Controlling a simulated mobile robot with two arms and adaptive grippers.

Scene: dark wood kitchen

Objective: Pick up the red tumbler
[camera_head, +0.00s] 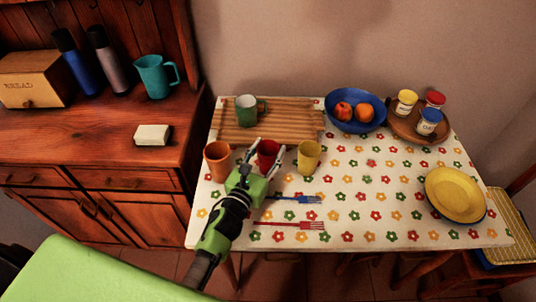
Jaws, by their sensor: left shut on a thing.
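The red tumbler (267,150) stands upright on the flowered tablecloth, between an orange cup (217,157) on its left and a yellow cup (309,156) on its right. My left gripper (265,157) reaches in from the lower left. Its fingers are shut on the red tumbler, one on each side. The gripper hides the tumbler's lower part, so I cannot tell whether its base touches the table. My right gripper is not in view.
A blue fork (298,199) and a red fork (300,224) lie in front. A blue bowl (336,99) with fruit stands at the back.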

